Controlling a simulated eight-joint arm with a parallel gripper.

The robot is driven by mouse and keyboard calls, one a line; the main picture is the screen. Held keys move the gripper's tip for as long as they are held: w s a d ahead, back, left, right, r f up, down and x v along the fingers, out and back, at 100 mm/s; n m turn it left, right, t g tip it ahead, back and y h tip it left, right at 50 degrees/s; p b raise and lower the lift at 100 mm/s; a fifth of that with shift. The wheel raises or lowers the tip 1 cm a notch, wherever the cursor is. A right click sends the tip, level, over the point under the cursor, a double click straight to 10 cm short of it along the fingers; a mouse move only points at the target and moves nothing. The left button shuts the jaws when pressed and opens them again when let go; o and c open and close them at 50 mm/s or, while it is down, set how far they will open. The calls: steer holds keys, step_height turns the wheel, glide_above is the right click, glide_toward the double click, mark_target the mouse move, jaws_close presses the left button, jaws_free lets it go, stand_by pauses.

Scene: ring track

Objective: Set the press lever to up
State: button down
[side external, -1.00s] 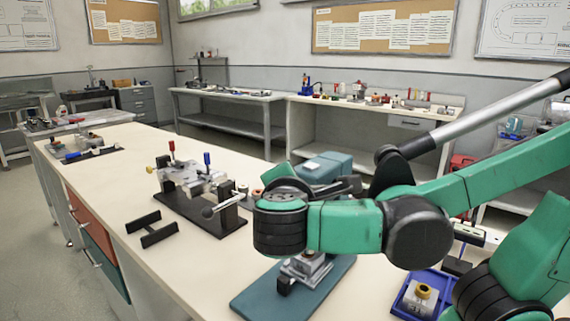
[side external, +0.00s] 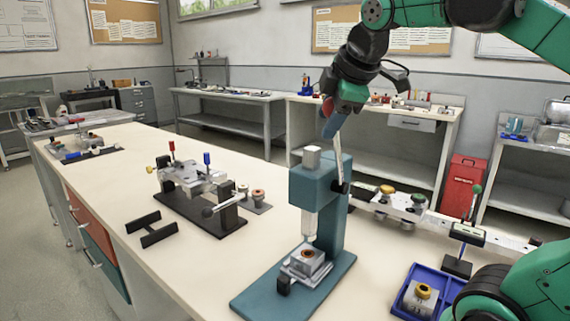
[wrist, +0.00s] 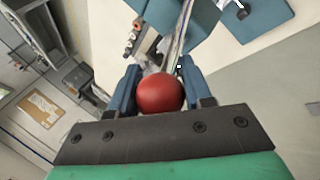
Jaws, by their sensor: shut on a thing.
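The press (side external: 318,195) is a teal column on a teal base, right of the bench's middle. Its metal press lever (side external: 338,160) rises from a pivot on the column's right side and points nearly straight up. My gripper (side external: 331,118) is above the press at the lever's upper end. In the wrist view, the lever's red ball knob (wrist: 160,94) sits between the blue fingers of my gripper (wrist: 159,82), which are shut on it. The metal rod runs away from the knob there. A grey block with an orange ring (side external: 308,258) sits under the ram.
A black-based clamp fixture (side external: 200,190) with red and blue handles stands left of the press. A blue tray (side external: 415,300) holding a block is at the right. A metal rail fixture (side external: 400,208) lies behind. The bench's front left is mostly clear.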

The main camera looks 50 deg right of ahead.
steer(key=d+m+y, duration=0.1)
steer(key=d+y, duration=0.2)
steer(key=d, duration=0.4)
steer(key=shift+d+y, duration=0.2)
steer(key=shift+y, duration=0.2)
steer(key=shift+d, duration=0.1)
steer(key=shift+c, duration=2)
jaws_free()
steer(key=shift+r, duration=0.1)
steer(key=shift+v, duration=2.8)
steer(key=shift+w, duration=0.1)
